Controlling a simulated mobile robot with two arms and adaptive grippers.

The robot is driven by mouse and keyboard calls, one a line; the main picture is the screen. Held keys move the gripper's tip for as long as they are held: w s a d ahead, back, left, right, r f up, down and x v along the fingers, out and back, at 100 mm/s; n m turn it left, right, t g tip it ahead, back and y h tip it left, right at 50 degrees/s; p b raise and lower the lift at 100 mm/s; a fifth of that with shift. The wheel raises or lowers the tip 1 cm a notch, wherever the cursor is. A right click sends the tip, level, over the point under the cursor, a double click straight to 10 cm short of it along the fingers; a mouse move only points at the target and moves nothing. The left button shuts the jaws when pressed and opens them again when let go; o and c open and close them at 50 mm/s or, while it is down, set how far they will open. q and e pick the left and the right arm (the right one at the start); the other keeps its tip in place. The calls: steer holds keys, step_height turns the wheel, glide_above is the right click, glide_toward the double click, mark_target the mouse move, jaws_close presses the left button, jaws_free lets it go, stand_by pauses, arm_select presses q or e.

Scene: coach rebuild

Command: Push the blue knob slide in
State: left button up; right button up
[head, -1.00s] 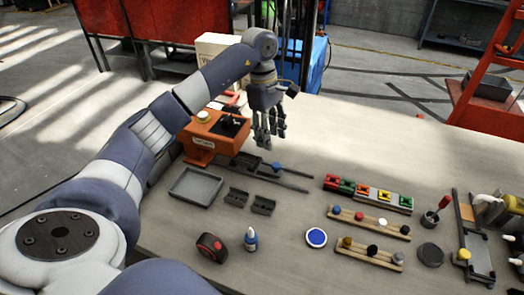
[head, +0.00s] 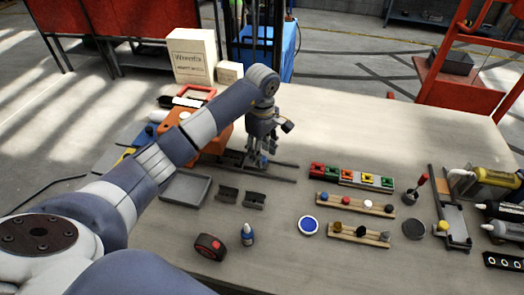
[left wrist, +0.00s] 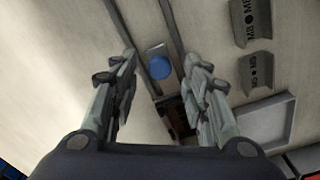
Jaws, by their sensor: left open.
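The blue knob (left wrist: 159,67) shows in the left wrist view on a small light plate between two dark rails (left wrist: 173,32). The rails also show in the head view (head: 284,164), in front of the orange machine (head: 180,131). In the head view my left gripper hides the knob. My left gripper (head: 260,160) points down over the slide. In the left wrist view its open fingers (left wrist: 159,60) appear on either side of the knob, with gaps on both sides. I cannot tell how far the fingertips are above it. My right gripper is out of view.
A grey tray (head: 186,203) and two dark V-blocks (head: 228,193) lie in front of the slide. A row of coloured blocks (head: 350,177) and two knob racks (head: 354,204) stand to the right. The table behind the coloured blocks is clear.

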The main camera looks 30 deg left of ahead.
mark_target(246, 162)
arm_select(q)
steer(key=shift+f, duration=0.85)
jaws_close()
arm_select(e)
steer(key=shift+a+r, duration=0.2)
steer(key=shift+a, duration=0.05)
arm_select(q)
steer(key=shift+a, duration=0.4)
steer(key=a, duration=0.2)
steer(key=s+a+b, duration=0.1)
steer(key=shift+s+a, duration=0.1)
steer(key=shift+a, duration=0.3)
steer(key=shift+r, duration=0.1)
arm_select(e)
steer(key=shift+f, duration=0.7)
arm_select(q)
jaws_free()
steer(key=shift+a, duration=0.15)
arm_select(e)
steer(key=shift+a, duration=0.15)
